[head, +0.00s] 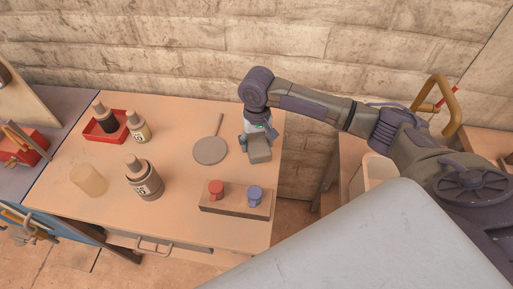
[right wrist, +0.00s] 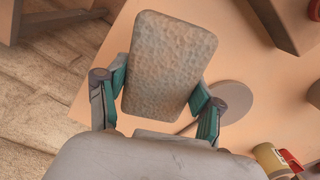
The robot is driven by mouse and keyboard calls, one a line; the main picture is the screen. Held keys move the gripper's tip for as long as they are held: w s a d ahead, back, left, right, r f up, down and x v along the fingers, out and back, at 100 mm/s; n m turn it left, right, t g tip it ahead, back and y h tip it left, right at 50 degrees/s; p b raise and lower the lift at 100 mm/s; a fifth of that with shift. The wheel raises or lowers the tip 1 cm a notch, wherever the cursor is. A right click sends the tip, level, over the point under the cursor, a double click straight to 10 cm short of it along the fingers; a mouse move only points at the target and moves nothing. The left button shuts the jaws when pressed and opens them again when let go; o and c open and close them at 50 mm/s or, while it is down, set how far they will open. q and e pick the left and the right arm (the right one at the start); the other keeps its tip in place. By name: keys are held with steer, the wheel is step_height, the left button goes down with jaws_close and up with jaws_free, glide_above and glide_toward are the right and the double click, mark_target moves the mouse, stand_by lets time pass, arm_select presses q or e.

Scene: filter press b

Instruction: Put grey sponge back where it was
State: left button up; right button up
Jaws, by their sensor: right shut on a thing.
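The grey sponge (head: 260,154) is a rounded block near the right edge of the tabletop in the head view. In the right wrist view the sponge (right wrist: 168,62) shows its pitted broad face between the fingers. My right gripper (head: 257,130) is shut on it from the wall side; its teal finger pads (right wrist: 160,90) press on both long sides. I cannot tell whether the sponge touches the table or hangs just above it. My left gripper is not in view.
A grey round paddle (head: 209,151) lies left of the sponge. A block (head: 233,207) with red and blue knobs sits in front. The brick wall (head: 190,60) is behind.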

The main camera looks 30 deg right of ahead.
mark_target(256, 139)
steer(key=shift+w+f, duration=0.15)
steer(key=shift+w, duration=0.1)
step_height(256, 139, down, 3)
steer(key=shift+f+p, duration=0.1)
steer(key=shift+p, duration=0.35)
steer(key=shift+f, duration=0.45)
steer(key=o, duration=1)
steer(key=shift+f, duration=0.1)
step_height(256, 139, up, 12)
steer(key=shift+r+b, duration=0.2)
steer(key=shift+b, duration=0.45)
steer(key=shift+f, duration=0.1)
